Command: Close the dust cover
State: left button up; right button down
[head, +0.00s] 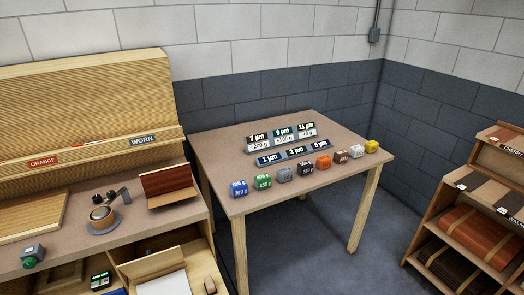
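Nothing in the head view can be told for sure as the dust cover. A low wooden holder (170,202) with an upright reddish-brown panel (167,179) stands at the right end of the workbench; I cannot tell whether the panel is a lid. A small round device (103,217) with a dark arm sits left of it on the bench. Neither of my grippers shows in this view.
The workbench (140,237) fills the left, with open compartments below. A square table (225,175) holds several coloured blocks and label plates. A shelf (435,210) with wood sheets stands at right. Grey floor (300,255) is clear between.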

aim_at(152, 262)
jog(key=u, duration=1.3)
